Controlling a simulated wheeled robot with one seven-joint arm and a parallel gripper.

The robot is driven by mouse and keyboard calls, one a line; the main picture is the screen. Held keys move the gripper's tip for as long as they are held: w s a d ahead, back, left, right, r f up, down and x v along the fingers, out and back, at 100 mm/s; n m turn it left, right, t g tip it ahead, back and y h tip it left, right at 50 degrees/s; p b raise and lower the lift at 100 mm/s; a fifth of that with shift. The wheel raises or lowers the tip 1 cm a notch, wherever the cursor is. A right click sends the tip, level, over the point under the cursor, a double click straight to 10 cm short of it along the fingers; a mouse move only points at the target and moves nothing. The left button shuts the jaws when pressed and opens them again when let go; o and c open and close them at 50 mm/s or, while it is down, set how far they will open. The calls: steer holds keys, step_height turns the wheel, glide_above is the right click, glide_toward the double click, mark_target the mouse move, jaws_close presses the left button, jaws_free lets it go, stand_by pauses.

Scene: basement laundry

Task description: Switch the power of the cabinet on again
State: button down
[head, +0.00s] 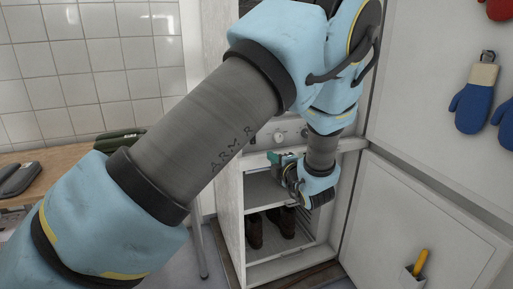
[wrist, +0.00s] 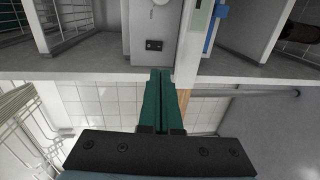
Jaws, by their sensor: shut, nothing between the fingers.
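The white cabinet (head: 231,205) stands open at the front, with shelves inside. A control panel with round knobs (head: 278,137) shows in its upper part. My gripper (head: 276,158) is in front of the cabinet, just below that panel. In the wrist view its green fingers (wrist: 163,75) are shut together and empty. Beyond the tips is a grey panel (wrist: 140,25) with a small black fitting (wrist: 153,45), which looks like a switch; its position is too small to read. The fingertips look close to the panel's edge; I cannot tell whether they touch.
Dark shoes (head: 271,228) stand low in the cabinet. A white door (head: 420,225) is at the right, with a yellow-handled item (head: 420,263) in a holder. Blue mitts (head: 474,108) hang above. A wooden table (head: 60,163) is at the left. Wire racks (wrist: 68,18) flank the wrist view.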

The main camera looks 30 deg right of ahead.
steer(key=shift+w, duration=0.15)
steer(key=w, duration=0.4)
steer(key=w+d+f+p, duration=0.1)
steer(key=w, duration=0.3)
steer(key=w+p, duration=0.1)
steer(key=w, duration=0.3)
steer(key=shift+w+d+f, duration=0.15)
steer(key=shift+d+f, duration=0.05)
steer(key=shift+w+d+f, duration=0.1)
steer(key=shift+w+f, duration=0.1)
steer(key=shift+w, duration=0.45)
steer(key=shift+w+f+t+b, duration=0.15)
steer(key=shift+f+t+b, duration=0.15)
steer(key=shift+b, duration=0.05)
steer(key=shift+r, duration=0.3)
